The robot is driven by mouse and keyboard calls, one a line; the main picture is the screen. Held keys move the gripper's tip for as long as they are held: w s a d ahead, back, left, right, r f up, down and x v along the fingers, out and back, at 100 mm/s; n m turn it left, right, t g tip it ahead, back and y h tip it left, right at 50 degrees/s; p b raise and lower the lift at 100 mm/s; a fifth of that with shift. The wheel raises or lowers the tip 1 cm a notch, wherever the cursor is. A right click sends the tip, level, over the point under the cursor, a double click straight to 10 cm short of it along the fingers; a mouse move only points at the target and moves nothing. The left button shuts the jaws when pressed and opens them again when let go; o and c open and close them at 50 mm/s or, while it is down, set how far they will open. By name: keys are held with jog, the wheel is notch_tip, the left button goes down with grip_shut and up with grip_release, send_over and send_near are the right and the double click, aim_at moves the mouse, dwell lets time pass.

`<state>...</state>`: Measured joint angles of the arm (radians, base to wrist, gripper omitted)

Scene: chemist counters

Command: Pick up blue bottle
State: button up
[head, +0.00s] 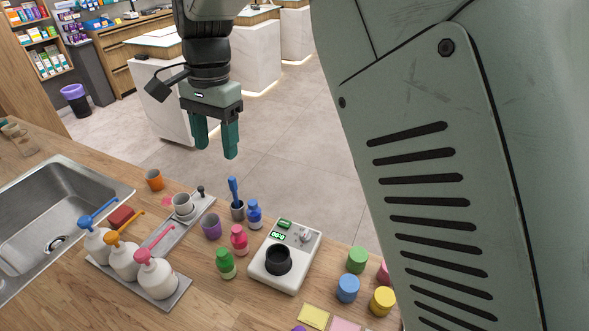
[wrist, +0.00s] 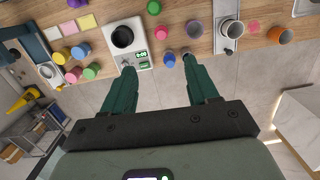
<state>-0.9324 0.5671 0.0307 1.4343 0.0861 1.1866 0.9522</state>
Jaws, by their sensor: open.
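The blue bottle (head: 254,214) stands upright on the wooden counter, between a grey cup with a blue pestle-like tool (head: 236,204) and a white device with a display. In the wrist view the blue bottle (wrist: 169,60) is seen from above, close to the counter edge, between the fingertips in the picture but beyond them. My gripper (head: 215,148) is open and empty, pointing down, raised above the counter near its far edge. Its two green fingers (wrist: 158,68) also show in the wrist view. Nothing touches the bottle.
Close to the bottle are a pink-red bottle (head: 239,240), a green bottle (head: 225,264), a purple cup (head: 211,226) and the white device (head: 285,256). Coloured jars (head: 347,288) stand at right. Pump bottles (head: 156,275) and a sink (head: 50,215) are at left. Floor lies beyond the counter.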

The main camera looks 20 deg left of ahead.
notch_tip(320, 180, down, 7)
jog(key=d+m+g+y, duration=0.1)
jog(key=m+g+y, duration=0.1)
jog(key=g, duration=0.2)
jog(key=m+t+y, duration=0.4)
jog(key=m+y, duration=0.7)
jog(key=m, duration=0.3)
send_near(256, 205)
jog(key=x, duration=0.2)
jog(key=shift+w+a+f, duration=0.25)
jog(key=shift+a, duration=0.1)
jog(key=shift+w+a+f+m, duration=0.1)
jog(key=shift+a+f+m, duration=0.05)
jog(key=shift+f+m, duration=0.15)
jog(key=shift+x, duration=5.05)
